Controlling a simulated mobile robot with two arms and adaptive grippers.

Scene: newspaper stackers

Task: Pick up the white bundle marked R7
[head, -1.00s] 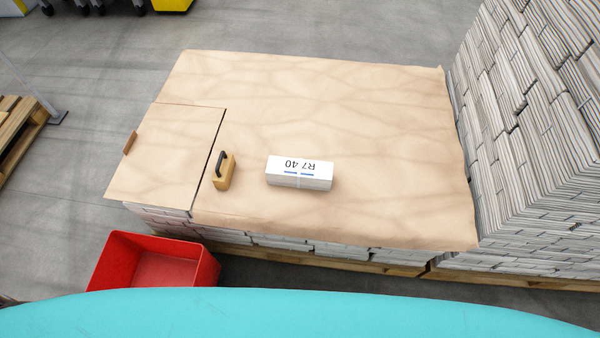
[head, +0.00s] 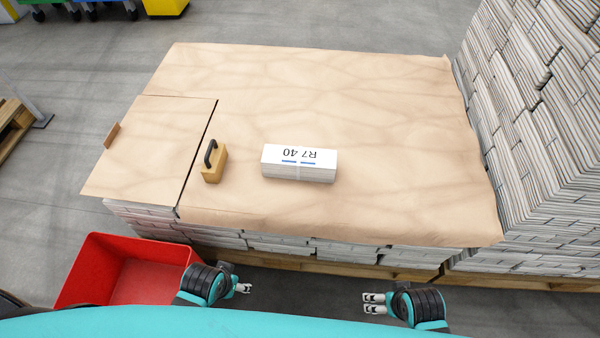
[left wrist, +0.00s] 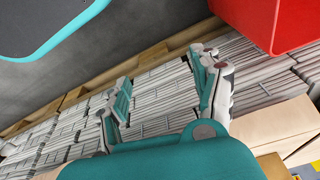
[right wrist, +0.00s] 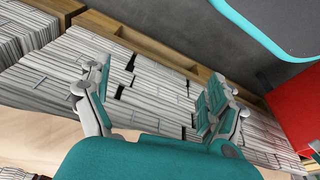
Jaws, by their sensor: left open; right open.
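The white bundle marked R7 40 (head: 298,164) lies flat on the brown paper sheet (head: 330,90) covering a stack of newspapers. My left gripper (head: 246,288) is low in front of the stack, right of the red bin, open and empty. It also shows open in the left wrist view (left wrist: 160,95). My right gripper (head: 370,302) is low in front of the stack to the right, open and empty. It also shows open in the right wrist view (right wrist: 155,100). Both are well apart from the bundle.
A wooden block with a black handle (head: 215,162) stands left of the bundle. A separate board (head: 150,150) with a small brown tab lies at the left. A red bin (head: 150,282) is front left. A tall newspaper stack (head: 530,130) rises at right. The sheet behind the bundle is clear.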

